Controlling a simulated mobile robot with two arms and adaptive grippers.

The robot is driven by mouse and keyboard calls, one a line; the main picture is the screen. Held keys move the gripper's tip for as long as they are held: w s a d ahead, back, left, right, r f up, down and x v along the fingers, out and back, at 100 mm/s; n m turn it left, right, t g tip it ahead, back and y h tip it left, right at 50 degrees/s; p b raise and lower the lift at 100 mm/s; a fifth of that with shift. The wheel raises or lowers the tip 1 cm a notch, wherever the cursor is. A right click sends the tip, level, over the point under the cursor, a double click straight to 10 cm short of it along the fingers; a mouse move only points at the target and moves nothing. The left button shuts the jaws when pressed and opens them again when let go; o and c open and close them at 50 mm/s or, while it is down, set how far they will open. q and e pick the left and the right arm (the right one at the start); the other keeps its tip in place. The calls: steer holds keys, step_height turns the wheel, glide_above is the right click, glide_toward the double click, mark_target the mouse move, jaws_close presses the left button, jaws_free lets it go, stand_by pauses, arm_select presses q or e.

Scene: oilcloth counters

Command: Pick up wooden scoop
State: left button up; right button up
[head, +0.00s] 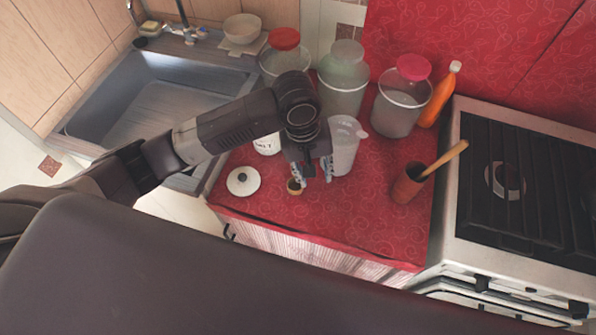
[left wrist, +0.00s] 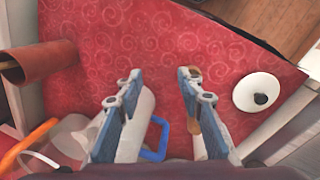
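A small tan wooden piece with a dark hollow, apparently the wooden scoop (head: 294,188), is on the red counter (head: 330,217) in the head view. My left gripper (head: 312,178) is above the counter right beside it, with one finger covering part of it. In the left wrist view, my left gripper (left wrist: 160,76) is open, with red cloth showing between its fingers. A tan bit of the scoop (left wrist: 194,126) shows beside the right-hand finger, which hides most of it. I cannot tell whether they touch. My right gripper is not in view.
A white lid (head: 243,181) lies to the left. A brown pot (head: 407,184) with a wooden-handled utensil stands right, beside the stove (head: 447,240). The front counter is clear.

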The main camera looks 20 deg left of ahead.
arm_select(q)
steer(key=a+r+n, duration=0.1)
steer(key=w+a+r+n+y, duration=0.1)
steer(key=a, duration=0.1)
steer(key=w+a+r+n, duration=0.1)
steer(key=shift+w+a+g+y, duration=0.15)
steer(key=shift+a+g+y, duration=0.15)
steer(key=shift+a+y, duration=0.1)
steer(key=f, duration=0.2)
steer(key=f+p, duration=0.1)
steer(key=f, duration=0.1)
steer(key=f+p, duration=0.1)
steer(key=f, duration=0.1)
steer(key=shift+s+a+f, duration=0.3)
steer(key=shift+a+f, duration=0.05)
steer(key=shift+f, duration=0.45)
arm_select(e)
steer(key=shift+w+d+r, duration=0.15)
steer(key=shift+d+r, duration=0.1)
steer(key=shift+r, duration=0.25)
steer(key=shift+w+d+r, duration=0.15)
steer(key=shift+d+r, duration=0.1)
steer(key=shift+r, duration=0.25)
arm_select(q)
steer(key=shift+c, duration=0.2)
jaws_close()
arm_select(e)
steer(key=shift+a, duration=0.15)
